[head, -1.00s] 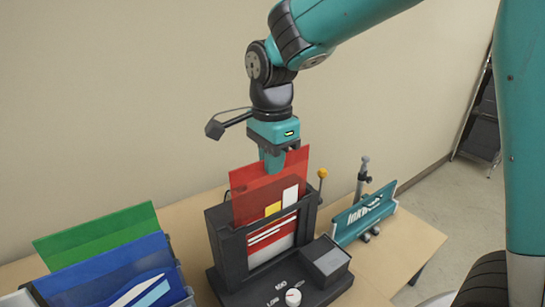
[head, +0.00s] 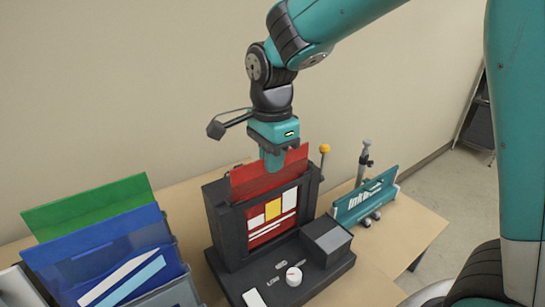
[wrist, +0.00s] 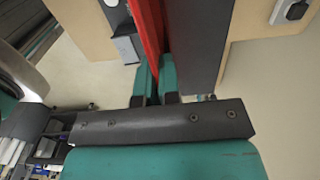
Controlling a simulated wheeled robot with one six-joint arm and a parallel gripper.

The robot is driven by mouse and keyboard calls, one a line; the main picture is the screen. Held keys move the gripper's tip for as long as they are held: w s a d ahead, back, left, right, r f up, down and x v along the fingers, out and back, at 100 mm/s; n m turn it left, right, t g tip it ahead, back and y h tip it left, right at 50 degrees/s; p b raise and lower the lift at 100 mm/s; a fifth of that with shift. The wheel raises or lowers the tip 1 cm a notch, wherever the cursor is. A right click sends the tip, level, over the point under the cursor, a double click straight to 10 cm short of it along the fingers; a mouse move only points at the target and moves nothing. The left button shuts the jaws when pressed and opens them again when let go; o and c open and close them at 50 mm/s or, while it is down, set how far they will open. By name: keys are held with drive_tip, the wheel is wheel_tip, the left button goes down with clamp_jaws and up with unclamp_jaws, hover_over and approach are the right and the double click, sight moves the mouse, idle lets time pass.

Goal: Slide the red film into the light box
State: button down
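The red film (head: 268,178) stands upright in the top slot of the dark light box (head: 226,222). Its upper part sticks out above the box, and its lower part with yellow and white blocks shows through the front window. My gripper (head: 274,165) is above the box, shut on the film's top edge. In the wrist view, the red film (wrist: 149,35) runs up from between the teal fingers of my gripper (wrist: 156,80). The dark box (wrist: 200,40) is right beside it there.
A rack at the left holds a green film (head: 90,206) and a blue film (head: 110,255). A teal stand (head: 365,200) with lettering is right of the box.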

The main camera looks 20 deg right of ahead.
drive_tip(key=c, duration=1.2)
unclamp_jaws()
drive_tip(key=shift+c, duration=0.2)
drive_tip(key=shift+r, duration=0.1)
wheel_tip(320, 180, up, 17)
drive_tip(key=b, duration=0.1)
drive_tip(key=shift+r, duration=0.15)
drive_tip(key=s+a+f+n+y, duration=0.2)
drive_tip(key=s+f+n, duration=0.5)
drive_tip(key=s+n, duration=0.3)
drive_tip(key=s+a+f+n+y, duration=0.2)
drive_tip(key=s+f+n, duration=0.6)
drive_tip(key=n, duration=0.5)
drive_tip(key=shift+s+a, duration=0.2)
drive_tip(key=shift+s, duration=0.8)
